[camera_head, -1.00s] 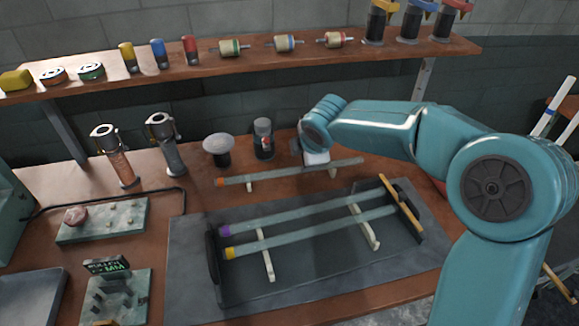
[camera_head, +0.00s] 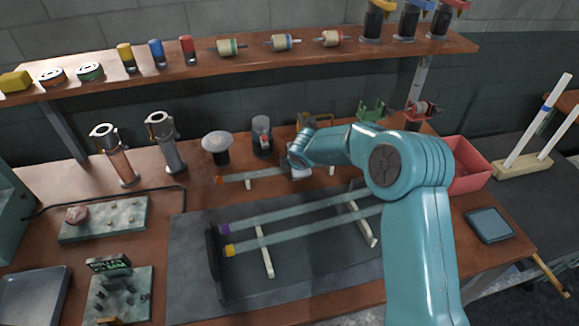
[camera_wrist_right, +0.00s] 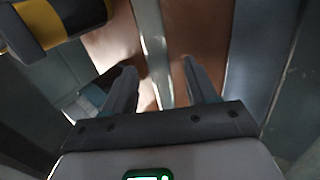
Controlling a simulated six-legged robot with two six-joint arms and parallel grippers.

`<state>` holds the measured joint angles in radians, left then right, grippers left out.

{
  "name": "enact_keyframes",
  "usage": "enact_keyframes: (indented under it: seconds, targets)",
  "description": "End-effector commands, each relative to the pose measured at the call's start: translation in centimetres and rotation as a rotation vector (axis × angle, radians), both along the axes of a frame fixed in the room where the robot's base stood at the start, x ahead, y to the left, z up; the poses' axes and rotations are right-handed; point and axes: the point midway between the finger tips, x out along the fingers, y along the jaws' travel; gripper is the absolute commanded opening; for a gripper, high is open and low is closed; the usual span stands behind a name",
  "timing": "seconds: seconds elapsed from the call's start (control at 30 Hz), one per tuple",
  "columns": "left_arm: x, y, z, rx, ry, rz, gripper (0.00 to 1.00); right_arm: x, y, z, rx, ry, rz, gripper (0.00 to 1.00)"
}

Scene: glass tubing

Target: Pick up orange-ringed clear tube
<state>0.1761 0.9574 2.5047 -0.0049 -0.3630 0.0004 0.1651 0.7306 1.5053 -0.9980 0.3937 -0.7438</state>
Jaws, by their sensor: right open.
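The orange-ringed clear tube (camera_head: 262,175) lies level on low pale supports behind the dark tray, its orange ring at the left end. My right gripper (camera_head: 302,173) is over the middle of this tube, partly hidden by its own wrist. In the right wrist view the open right gripper (camera_wrist_right: 159,68) has a finger on each side of a pale tube (camera_wrist_right: 152,35). Whether the fingers touch it cannot be told. The purple-ringed tube (camera_head: 285,213) and the yellow-ringed tube (camera_head: 300,233) lie nearer, across the tray's supports. My left gripper is not in view.
The dark tray (camera_head: 195,265) fills the front middle. Two upright cylinders (camera_head: 113,155) (camera_head: 166,143), a mushroom-shaped knob (camera_head: 216,145) and a dark jar (camera_head: 262,137) stand behind. A pink bin (camera_head: 468,172) is at right. A yellow-and-black object (camera_wrist_right: 55,22) is close in the wrist view.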

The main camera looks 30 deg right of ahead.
Motion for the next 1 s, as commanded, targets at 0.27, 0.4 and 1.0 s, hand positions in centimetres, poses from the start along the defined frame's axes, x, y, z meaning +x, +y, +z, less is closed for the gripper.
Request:
enact_keyframes:
  seconds: [0.27, 0.4, 1.0]
  targets:
    - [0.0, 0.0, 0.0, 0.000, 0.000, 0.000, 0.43, 0.2, -0.1, -0.3, 0.000, -0.001, 0.000, 0.54]
    - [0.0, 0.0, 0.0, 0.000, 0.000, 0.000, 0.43, 0.2, 0.0, -0.3, 0.000, -0.001, 0.000, 0.08]
    - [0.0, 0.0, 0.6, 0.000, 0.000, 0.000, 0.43, 0.3, -0.1, 2.6, 0.000, -0.005, -0.002, 0.00]
